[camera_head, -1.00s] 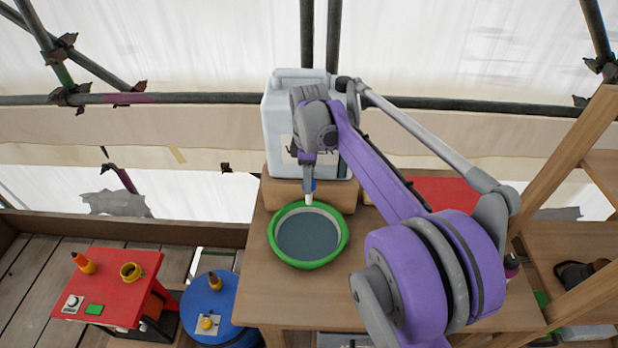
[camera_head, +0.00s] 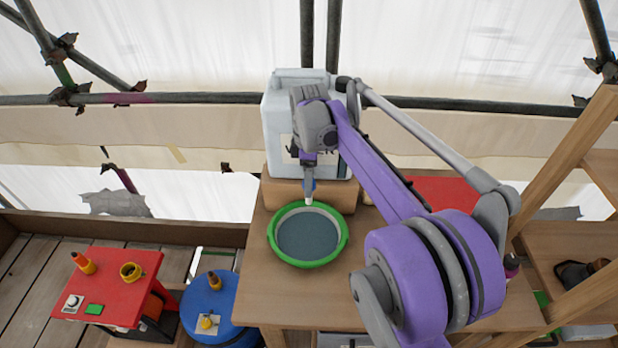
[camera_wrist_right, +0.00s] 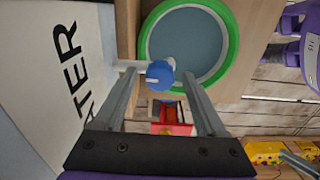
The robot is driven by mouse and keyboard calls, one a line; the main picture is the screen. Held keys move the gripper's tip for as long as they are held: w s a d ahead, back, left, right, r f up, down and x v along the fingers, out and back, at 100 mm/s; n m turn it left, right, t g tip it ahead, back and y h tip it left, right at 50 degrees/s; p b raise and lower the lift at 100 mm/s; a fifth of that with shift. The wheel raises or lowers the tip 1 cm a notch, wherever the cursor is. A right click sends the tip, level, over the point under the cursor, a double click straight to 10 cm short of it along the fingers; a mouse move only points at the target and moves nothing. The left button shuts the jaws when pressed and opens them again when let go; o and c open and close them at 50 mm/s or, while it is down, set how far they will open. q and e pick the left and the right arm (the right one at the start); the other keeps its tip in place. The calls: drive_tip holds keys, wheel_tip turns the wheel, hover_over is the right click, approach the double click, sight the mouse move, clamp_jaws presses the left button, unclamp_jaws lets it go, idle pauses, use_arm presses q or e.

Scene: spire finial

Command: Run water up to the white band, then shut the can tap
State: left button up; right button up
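The white water can (camera_head: 279,132) stands on a wooden block at the back of the table. Its tap has a blue knob (camera_wrist_right: 160,75) and a white spout (camera_head: 309,198) above the green-rimmed basin (camera_head: 273,245). Blue-grey water (camera_head: 307,234) lies in the basin, with a thin pale band showing around it inside the rim. My right gripper (camera_wrist_right: 160,76) is at the tap, its fingers apart on either side of the knob, with small gaps visible. In the head view the right gripper (camera_head: 308,186) partly hides the knob. My left gripper is not in view.
A red table (camera_head: 115,270) with orange items and a blue drum (camera_head: 207,300) stand at the left. A wooden shelf frame (camera_head: 570,170) rises at the right. The wooden tabletop (camera_head: 285,290) in front of the basin is clear.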

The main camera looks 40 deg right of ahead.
wheel_tip(320, 180, up, 11)
drive_tip(key=shift+p, duration=0.35)
idle(0.3)
drive_tip(key=shift+f, duration=0.1)
drive_tip(key=s+a+f+m+t, duration=0.5)
drive_tip(key=s+a+f+m, duration=0.5)
drive_tip(key=s+a+f, duration=0.7)
drive_tip(key=shift+a+f+t, duration=0.3)
drive_tip(key=shift+a+f, duration=0.05)
drive_tip(key=shift+a, duration=0.25)
